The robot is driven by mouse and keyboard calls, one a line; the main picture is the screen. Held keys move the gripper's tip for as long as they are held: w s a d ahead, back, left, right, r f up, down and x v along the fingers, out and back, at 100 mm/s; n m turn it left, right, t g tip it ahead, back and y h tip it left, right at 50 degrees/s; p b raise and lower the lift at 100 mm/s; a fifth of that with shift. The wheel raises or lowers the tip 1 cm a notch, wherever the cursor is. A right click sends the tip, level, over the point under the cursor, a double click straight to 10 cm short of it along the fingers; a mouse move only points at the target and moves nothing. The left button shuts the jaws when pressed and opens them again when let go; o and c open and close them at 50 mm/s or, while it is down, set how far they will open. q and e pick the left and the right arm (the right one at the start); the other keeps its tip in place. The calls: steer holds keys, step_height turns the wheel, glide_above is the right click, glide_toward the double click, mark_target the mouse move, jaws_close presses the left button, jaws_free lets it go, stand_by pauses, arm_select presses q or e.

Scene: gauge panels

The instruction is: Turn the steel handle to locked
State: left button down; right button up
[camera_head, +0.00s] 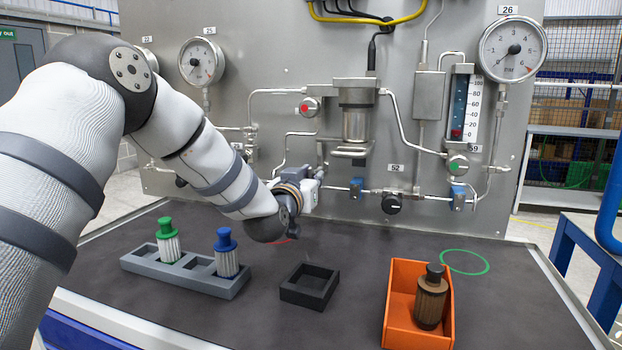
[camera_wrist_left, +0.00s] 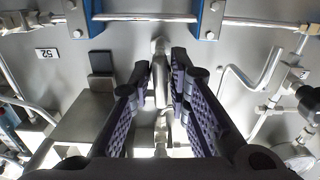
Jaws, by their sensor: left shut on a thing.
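The steel handle (camera_wrist_left: 160,78) shows in the left wrist view as a short bright metal bar standing out from the panel, between my two fingers. My left gripper (camera_wrist_left: 161,72) is shut on it, one dark, purple-padded finger on each side. In the head view my left gripper (camera_head: 311,188) is at the panel, left of the label 52, and its own body hides most of the handle. I cannot read the handle's angle or any locked mark. My right gripper is in neither view.
Thin pipes and a filter bowl (camera_head: 357,125) surround the gripper. Below on the dark table stand a grey rack (camera_head: 173,269) with green and blue cartridges, a black square holder (camera_head: 309,286) and an orange bin (camera_head: 402,310) with a brown cartridge. A green ring marks the table at right.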

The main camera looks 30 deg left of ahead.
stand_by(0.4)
arm_select(q)
steer(key=c, duration=1.7)
jaws_free()
steer(key=shift+a, duration=0.1)
steer(key=shift+s, duration=0.1)
steer(key=v, duration=1.2)
